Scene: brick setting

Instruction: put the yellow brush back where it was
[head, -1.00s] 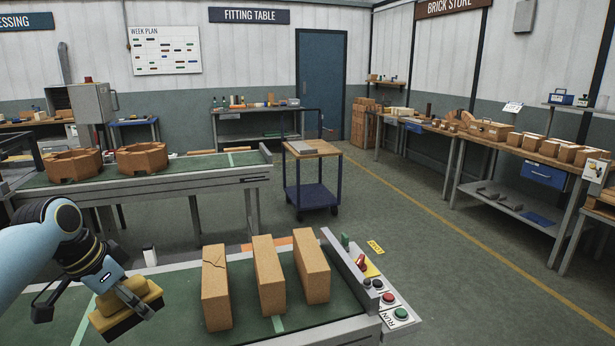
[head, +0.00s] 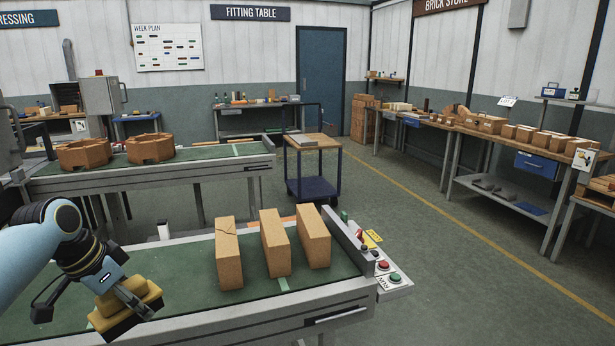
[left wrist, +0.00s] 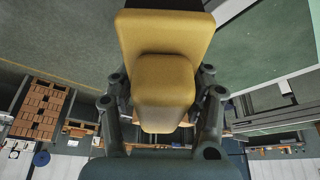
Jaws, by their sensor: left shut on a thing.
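The yellow brush (head: 128,308) has a yellow block body and handle with dark bristles beneath. My left gripper (head: 135,297) is shut on its handle and holds it at the lower left of the head view, in front of the near conveyor's left part. In the left wrist view the brush (left wrist: 165,60) fills the upper middle, with the gripper fingers (left wrist: 165,110) on both sides of the handle. Whether the bristles touch anything is not clear. My right gripper is not in view.
Three upright bricks stand on the near green conveyor (head: 190,278); the left brick (head: 228,255) is cracked. A control panel with red and green buttons (head: 388,270) is at its right end. A trolley (head: 312,165) stands behind. The aisle floor at right is clear.

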